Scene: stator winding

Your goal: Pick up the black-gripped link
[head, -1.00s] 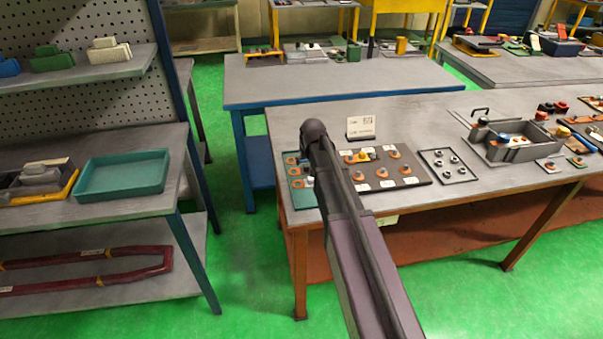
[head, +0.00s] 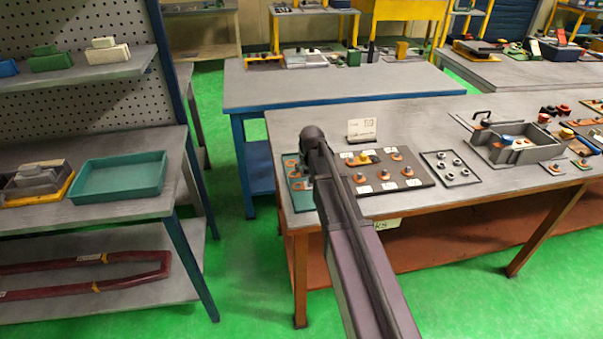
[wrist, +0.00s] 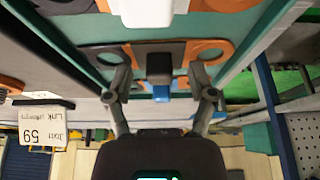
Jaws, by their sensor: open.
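In the wrist view the black-gripped link shows as a flat orange and brown piece with a round hole at each end (wrist: 207,50) and a black block grip (wrist: 158,66) at its middle. A blue piece (wrist: 161,93) shows just below the black grip. My gripper (wrist: 160,72) is open, with one finger on each side of the black grip and a gap on both sides. The link lies over a teal tray (wrist: 238,25). In the head view my arm and wrist cover most of the teal tray (head: 303,202), and the link there cannot be told apart.
A white-gripped link (wrist: 150,10) lies beside it in the wrist view. In the head view a dark board (head: 405,183) with several orange parts, a white card (head: 362,130) and a grey bin (head: 520,150) stand to the right. A teal tray (head: 120,178) sits on the left shelf.

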